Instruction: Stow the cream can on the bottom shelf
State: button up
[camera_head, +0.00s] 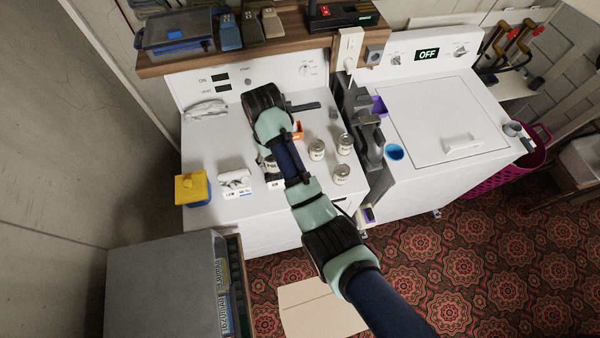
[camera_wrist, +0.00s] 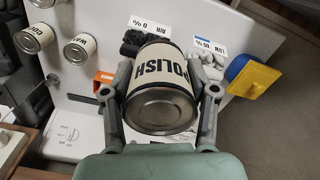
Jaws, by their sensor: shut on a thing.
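My gripper (camera_wrist: 160,105) is shut on a can with a cream label reading POLISH (camera_wrist: 158,72). Its fingers press on both sides, and the can's bare metal end faces the wrist camera. In the head view my arm largely hides the held can, which is above the left white machine's top (camera_head: 222,150). Three similar cans, cream-labelled (camera_head: 317,149), (camera_head: 345,143), (camera_head: 341,174), stand on that top to the right of my arm. A low grey cabinet (camera_head: 160,290) with an open side holding upright items stands at the lower left; no bottom shelf shows clearly.
A small orange thing (camera_wrist: 105,77) is near the gripper. A wooden shelf (camera_head: 285,47) overhangs the back. A dark upright device (camera_head: 362,125) stands between the machines.

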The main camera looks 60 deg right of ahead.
jog(key=s+d+f+m+b, duration=0.1)
jog(key=s+d+f+m, duration=0.1)
jog(key=s+d, duration=0.65)
notch_tip(320, 180, down, 16)
jog(key=b, duration=0.8)
jog(key=shift+a, duration=0.1)
jog(key=shift+f, duration=2)
jog(key=shift+f, duration=0.2)
jog(key=o, duration=1.4)
